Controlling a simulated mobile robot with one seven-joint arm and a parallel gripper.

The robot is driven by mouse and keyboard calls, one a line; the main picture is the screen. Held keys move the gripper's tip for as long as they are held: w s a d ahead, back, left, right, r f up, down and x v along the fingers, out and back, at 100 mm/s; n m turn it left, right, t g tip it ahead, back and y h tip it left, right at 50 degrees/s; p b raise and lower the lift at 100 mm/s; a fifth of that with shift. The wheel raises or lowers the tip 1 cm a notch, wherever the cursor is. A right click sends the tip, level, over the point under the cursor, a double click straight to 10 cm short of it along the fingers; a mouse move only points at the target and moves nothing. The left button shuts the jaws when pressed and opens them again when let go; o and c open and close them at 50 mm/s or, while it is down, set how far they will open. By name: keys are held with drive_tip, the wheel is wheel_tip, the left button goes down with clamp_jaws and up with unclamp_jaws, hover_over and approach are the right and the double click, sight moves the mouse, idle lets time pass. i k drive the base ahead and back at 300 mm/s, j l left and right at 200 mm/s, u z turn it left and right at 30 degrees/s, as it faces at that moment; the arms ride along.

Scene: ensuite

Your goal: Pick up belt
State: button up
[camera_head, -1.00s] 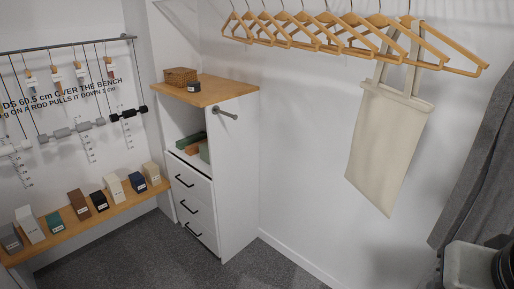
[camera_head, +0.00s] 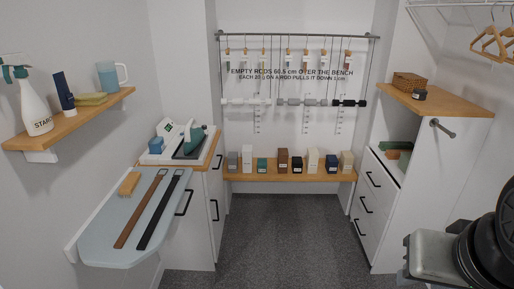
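Two belts lie side by side on a pale blue ironing board (camera_head: 100,245) at the left. One is a brown belt (camera_head: 141,209) and the other a black belt (camera_head: 164,210). Both lie flat and stretched out lengthwise, with the black one on the right. A grey and black part of my arm shows at the lower right, far from the belts. My gripper's fingertips do not show.
A tan brush (camera_head: 129,184) lies on the board beside the brown belt. A wall shelf (camera_head: 72,126) with a spray bottle (camera_head: 34,106) overhangs at the left. An iron (camera_head: 195,141) stands on the cabinet behind. The carpeted floor (camera_head: 276,235) is clear in the middle.

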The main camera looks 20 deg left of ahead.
sight(124, 236)
drive_tip(key=u, duration=1.8)
drive_tip(key=i+j+z, duration=0.3)
drive_tip(key=i+j, duration=0.4)
drive_tip(key=i+j+z, duration=0.35)
drive_tip(key=i+j, duration=0.4)
drive_tip(key=j, duration=0.1)
